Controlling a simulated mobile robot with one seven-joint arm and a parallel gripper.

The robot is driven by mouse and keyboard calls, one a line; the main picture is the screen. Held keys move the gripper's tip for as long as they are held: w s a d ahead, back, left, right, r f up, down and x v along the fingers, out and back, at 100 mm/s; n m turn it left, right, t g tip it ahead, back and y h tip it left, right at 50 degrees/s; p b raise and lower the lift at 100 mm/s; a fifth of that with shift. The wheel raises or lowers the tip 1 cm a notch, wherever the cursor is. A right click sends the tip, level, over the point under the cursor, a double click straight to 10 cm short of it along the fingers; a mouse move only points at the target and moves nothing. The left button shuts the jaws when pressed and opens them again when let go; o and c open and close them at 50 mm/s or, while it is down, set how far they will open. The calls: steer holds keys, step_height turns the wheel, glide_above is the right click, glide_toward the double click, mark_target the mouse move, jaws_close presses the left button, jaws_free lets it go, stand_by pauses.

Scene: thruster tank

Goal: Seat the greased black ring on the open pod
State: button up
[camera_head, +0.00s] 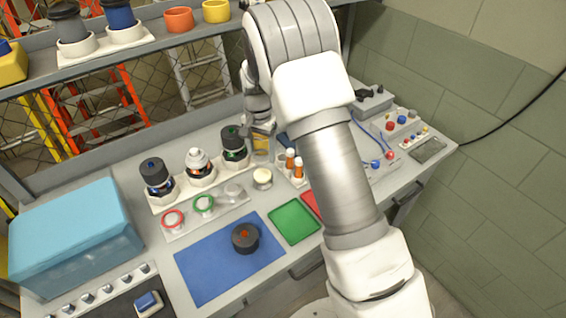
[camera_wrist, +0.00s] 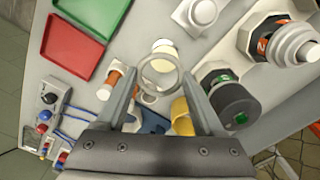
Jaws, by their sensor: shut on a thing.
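My gripper (camera_wrist: 160,88) is shut on a thin, glossy grey-looking ring (camera_wrist: 145,80), held between the fingertips in the wrist view. I take it for the greased black ring, though it does not look black. In the head view my gripper (camera_head: 262,128) is partly hidden, right of the pod row, and the ring cannot be made out. The open pod (camera_head: 198,158) stands upright in the middle of the row, its stepped white top bare. It also shows at upper right in the wrist view (camera_wrist: 300,45). The ring is apart from it.
Black-capped pods (camera_head: 154,172) and (camera_head: 234,143) flank the open pod. A ring holder with red (camera_head: 173,219) and green (camera_head: 204,205) rings lies in front. A black cap (camera_head: 245,238) lies on the blue mat (camera_head: 200,280). A cream-topped pot (camera_head: 262,176) and orange-topped tubes (camera_head: 298,168) stand nearby.

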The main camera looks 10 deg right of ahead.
steer(key=w+a+r+m+p, duration=0.25)
steer(key=w+a+m, duration=0.2)
steer(key=a, duration=0.45)
step_height(320, 180, up, 2)
steer(key=m+p, duration=0.2)
steer(key=m, duration=0.3)
glide_above(194, 150)
steer(key=shift+d+r, duration=0.1)
steer(key=shift+r, duration=0.1)
steer(key=shift+f+m, duration=0.2)
steer(key=shift+m, duration=0.05)
steer(key=shift+f+b, duration=1)
steer(key=shift+f, duration=0.8)
steer(key=shift+f+b, duration=0.95)
steer(key=shift+f, duration=0.45)
steer(key=o, duration=1.3)
step_height(194, 150, up, 18)
steer(key=shift+f, duration=0.25)
